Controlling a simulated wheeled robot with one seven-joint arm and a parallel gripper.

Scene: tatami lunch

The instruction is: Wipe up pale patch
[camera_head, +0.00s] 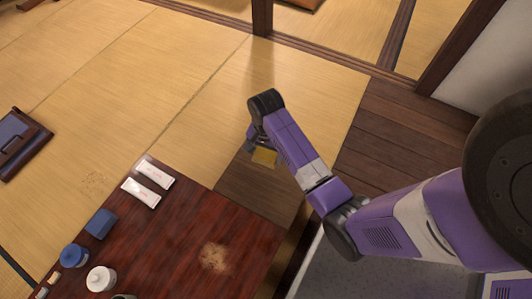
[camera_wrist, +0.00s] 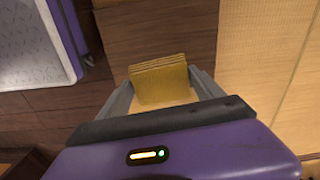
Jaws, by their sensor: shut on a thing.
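The pale patch (camera_head: 215,257) is a speckled tan smear on the dark red wooden table (camera_head: 180,225), near its right side. My gripper (camera_wrist: 160,98) is shut on a yellow ribbed cloth or sponge (camera_wrist: 160,84), held between both fingers. The yellow piece also shows in the head view (camera_head: 264,157), under the end of my arm. It is beyond the table's far right corner, above the floor and apart from the patch. The patch is not in the wrist view.
Two white packets (camera_head: 148,183), a dark blue box (camera_head: 101,223), a blue lidded jar (camera_head: 74,256) and a white jar (camera_head: 100,279) stand on the table's left part. A dark tray (camera_head: 20,143) lies far left.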

